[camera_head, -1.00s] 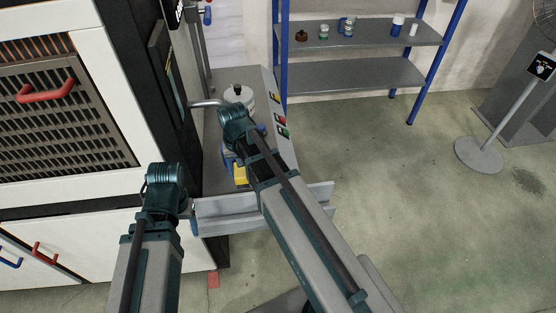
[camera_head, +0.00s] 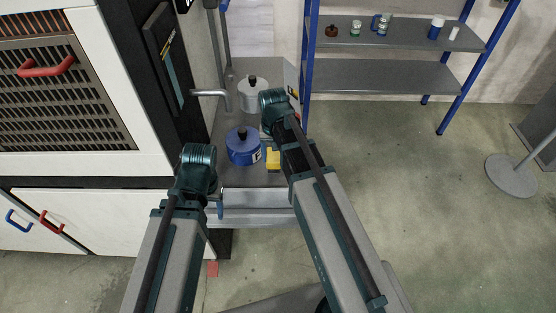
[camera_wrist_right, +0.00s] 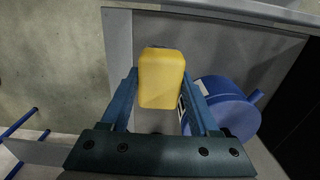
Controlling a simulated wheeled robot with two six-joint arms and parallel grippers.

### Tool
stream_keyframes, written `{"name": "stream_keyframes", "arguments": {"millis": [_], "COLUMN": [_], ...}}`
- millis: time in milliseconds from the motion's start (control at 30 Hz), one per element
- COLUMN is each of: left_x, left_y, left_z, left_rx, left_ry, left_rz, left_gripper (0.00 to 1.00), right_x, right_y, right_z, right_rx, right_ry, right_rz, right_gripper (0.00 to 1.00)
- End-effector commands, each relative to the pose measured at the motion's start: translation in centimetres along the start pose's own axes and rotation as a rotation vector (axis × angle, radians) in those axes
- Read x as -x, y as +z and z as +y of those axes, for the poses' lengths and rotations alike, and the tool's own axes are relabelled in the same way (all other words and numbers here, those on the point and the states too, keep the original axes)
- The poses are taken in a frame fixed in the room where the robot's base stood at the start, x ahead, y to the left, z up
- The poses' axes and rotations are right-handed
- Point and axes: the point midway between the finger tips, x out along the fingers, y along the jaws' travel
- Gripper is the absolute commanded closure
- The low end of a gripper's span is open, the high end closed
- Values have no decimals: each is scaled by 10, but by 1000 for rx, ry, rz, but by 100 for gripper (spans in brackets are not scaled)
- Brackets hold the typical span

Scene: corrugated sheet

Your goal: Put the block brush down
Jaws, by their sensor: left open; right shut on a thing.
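The yellow block brush (camera_head: 273,158) shows in the head view just right of a blue lidded pot, low over the grey bench top (camera_head: 240,178). In the right wrist view the brush (camera_wrist_right: 162,78) sits between the fingers of my right gripper (camera_wrist_right: 160,92), which is shut on it. I cannot tell whether the brush touches the bench. In the head view my right arm hides most of that gripper. My left gripper (camera_head: 219,206) is open at the bench's front left, mostly hidden behind its own wrist, with no object seen in it.
The blue pot (camera_head: 243,149) stands close to the brush; it also shows in the wrist view (camera_wrist_right: 225,105). A silver lidded pot (camera_head: 252,95) stands behind it. A tap-like pipe (camera_head: 210,93) juts from the left machine. A blue-framed shelf (camera_head: 370,77) stands at the back right.

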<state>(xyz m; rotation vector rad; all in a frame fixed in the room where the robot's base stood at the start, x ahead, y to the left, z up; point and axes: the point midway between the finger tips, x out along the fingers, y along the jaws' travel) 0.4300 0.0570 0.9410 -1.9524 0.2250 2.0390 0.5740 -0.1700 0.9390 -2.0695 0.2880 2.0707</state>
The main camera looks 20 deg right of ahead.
Motion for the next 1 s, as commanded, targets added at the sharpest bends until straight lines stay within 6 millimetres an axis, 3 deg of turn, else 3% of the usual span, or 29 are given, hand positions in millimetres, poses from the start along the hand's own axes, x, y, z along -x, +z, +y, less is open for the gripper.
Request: {"name": "stream_keyframes", "arguments": {"millis": [100,167,200,400,433,567,1000], "left_x": [-19,-21,-22,-20,-20,-20,-23], "left_y": [-1,-1,-1,-1,-1,-1,-1], "left_z": [2,2,2,2,2,2,2], "left_rx": [1,0,0,0,0,0,0], "left_ry": [0,0,0,0,0,0,0], "left_rz": [0,0,0,0,0,0,0], "left_gripper": [38,38,38,38,38,38,38], "right_x": [-19,-21,-22,-20,-20,-20,-23], "right_y": [1,2,2,2,2,2,2], "right_z": [-2,-3,-3,-3,-3,-3,-3], "right_rx": [1,0,0,0,0,0,0], "right_ry": [0,0,0,1,1,0,0], "right_rz": [0,0,0,0,0,0,0], "right_gripper": [83,83,89,90,34,11,8]}}
